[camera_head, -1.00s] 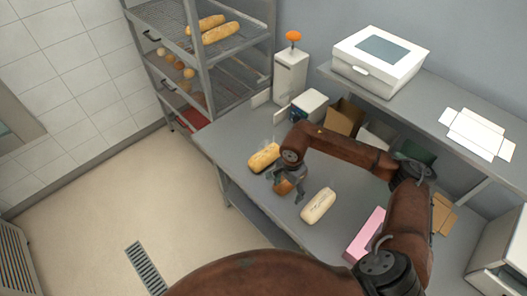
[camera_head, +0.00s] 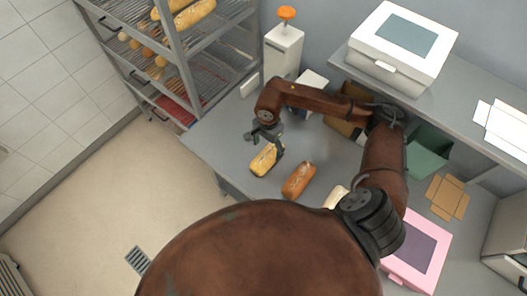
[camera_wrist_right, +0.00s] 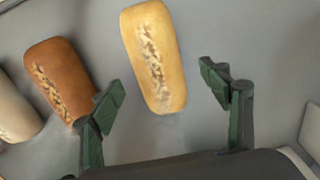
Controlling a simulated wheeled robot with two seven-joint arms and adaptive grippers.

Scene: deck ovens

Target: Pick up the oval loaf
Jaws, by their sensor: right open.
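Three loaves lie in a row on the grey worktop: a golden one (camera_head: 263,162), a brown one (camera_head: 298,180) and a pale one (camera_head: 336,195), partly behind my arm. All are elongated with rounded ends; I cannot tell for certain which is the oval loaf. My right gripper (camera_head: 264,143) is open and empty above the golden loaf. In the right wrist view the golden loaf (camera_wrist_right: 153,55) lies ahead, between the lines of the two spread fingers (camera_wrist_right: 163,85). The brown loaf (camera_wrist_right: 60,80) lies left, partly behind one finger. My left gripper is out of view.
A wire rack (camera_head: 187,60) with long loaves stands left of the worktop (camera_head: 215,150). A white dispenser (camera_head: 284,52) with an orange top, a green box (camera_head: 430,150) and a pink box (camera_head: 418,250) stand around.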

